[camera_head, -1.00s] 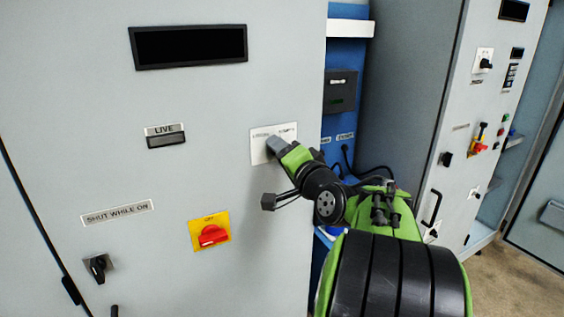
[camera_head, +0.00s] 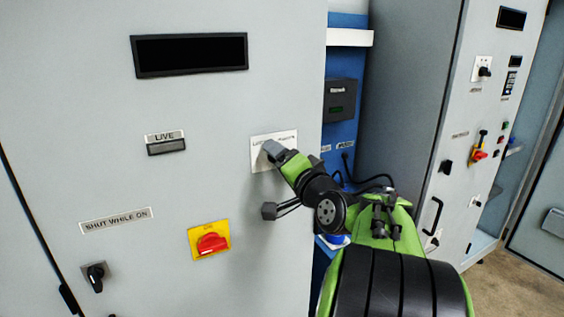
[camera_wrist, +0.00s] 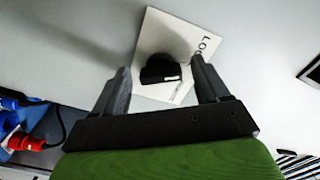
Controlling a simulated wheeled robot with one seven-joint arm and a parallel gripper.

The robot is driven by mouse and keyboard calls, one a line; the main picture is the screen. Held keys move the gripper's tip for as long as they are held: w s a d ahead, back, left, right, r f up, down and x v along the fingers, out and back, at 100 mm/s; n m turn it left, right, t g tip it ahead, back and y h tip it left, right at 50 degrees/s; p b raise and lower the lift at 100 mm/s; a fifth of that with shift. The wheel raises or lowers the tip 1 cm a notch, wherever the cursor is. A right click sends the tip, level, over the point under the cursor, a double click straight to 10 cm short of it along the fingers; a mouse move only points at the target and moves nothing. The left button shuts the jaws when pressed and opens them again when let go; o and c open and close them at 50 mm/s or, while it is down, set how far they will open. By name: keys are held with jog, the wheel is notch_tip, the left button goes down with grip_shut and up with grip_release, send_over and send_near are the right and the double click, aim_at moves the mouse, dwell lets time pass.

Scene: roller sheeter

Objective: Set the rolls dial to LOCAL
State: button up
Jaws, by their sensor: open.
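The rolls dial's white plate (camera_head: 259,155) is on the grey cabinet front in the head view, with my gripper (camera_head: 270,149) over its middle. My arm and gripper hide the knob there. In the wrist view the black knob (camera_wrist: 160,70) sits on the white plate (camera_wrist: 158,22), with a white mark on its near edge. Part of a word starting "Loc" shows on the plate's right side. My gripper (camera_wrist: 162,82) is open, with one finger on each side of the knob. Gaps show between the fingers and the knob; I cannot tell whether either touches it.
A red-on-yellow switch (camera_head: 210,241), a black switch (camera_head: 95,275) and a LIVE indicator (camera_head: 166,147) are on the same cabinet front. A second panel (camera_head: 455,150) stands to the right. Cables and a red plug (camera_wrist: 22,141) show at the wrist view's left.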

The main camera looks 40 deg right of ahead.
jog(key=shift+s, duration=0.1)
jog(key=b+v, duration=0.2)
jog(key=v, duration=1.3)
jog(key=shift+s, duration=0.3)
jog(key=shift+a, duration=0.15)
jog(key=w+a+f+n+g+y+p, duration=0.25)
jog(key=a+f+n+g, duration=0.2)
jog(key=a, duration=0.45)
jog(key=w+a+f+n+g+y+p, duration=0.1)
jog(key=a+f+n+g+y, duration=0.25)
jog(key=a+f+n, duration=0.45)
jog(key=s+a+f+n+g+h, duration=0.1)
jog(key=s+a+f+n+g, duration=0.1)
jog(key=s+a, duration=0.3)
jog(key=s+f+g, duration=0.1)
jog(key=s, duration=0.2)
jog(key=shift+g+p, duration=0.4)
jog(key=shift+o, duration=0.4)
jog(key=shift+s+n, duration=0.15)
jog(key=shift+n, duration=0.1)
